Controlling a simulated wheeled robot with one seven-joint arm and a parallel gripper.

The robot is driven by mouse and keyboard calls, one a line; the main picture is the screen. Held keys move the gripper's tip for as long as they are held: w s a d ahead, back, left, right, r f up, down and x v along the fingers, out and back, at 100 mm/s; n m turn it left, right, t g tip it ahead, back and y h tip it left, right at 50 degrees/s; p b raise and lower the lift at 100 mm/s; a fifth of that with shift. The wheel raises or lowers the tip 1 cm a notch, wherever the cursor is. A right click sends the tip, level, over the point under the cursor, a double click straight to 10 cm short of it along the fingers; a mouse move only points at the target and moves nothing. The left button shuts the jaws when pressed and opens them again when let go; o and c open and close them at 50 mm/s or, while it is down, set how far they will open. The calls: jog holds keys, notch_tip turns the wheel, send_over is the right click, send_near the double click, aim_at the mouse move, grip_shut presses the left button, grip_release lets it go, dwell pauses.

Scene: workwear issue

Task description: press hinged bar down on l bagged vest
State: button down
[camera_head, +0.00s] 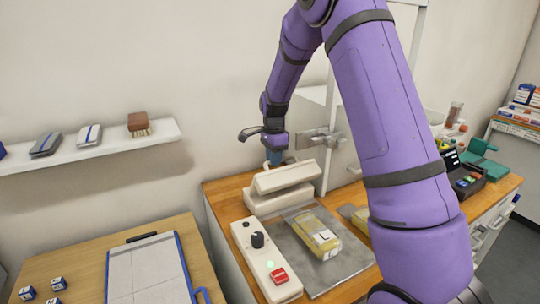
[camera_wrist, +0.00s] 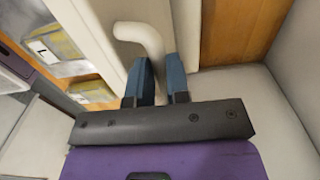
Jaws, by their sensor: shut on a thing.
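The hinged bar (camera_head: 285,176) is a cream bar at the back of the sealer on the wooden bench. It looks raised, with a gap to the cream body (camera_head: 280,199) beneath it. The L bagged vest (camera_head: 317,236) is a yellow pack with an "L" label, lying flat on a grey plate in front of the bar; it also shows in the wrist view (camera_wrist: 52,46). My gripper (camera_head: 275,158) is behind the bar. In the wrist view its blue fingers (camera_wrist: 160,72) are shut on the bar's curved cream handle (camera_wrist: 140,34). The grip is partly hidden.
A control panel (camera_head: 262,262) with a black knob and red switch lies left of the grey plate (camera_head: 338,272). A second yellow bag (camera_head: 352,215) lies to the right, partly behind my arm. A wall shelf (camera_head: 88,146) is at left. A clipboard-like white board (camera_head: 145,272) lies on the left table.

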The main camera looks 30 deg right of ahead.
jog(key=shift+s+f, duration=0.15)
jog(key=shift+s, duration=0.65)
jog(key=c, duration=1.1)
grip_release()
notch_tip(320, 180, up, 11)
jog(key=shift+w, duration=0.15)
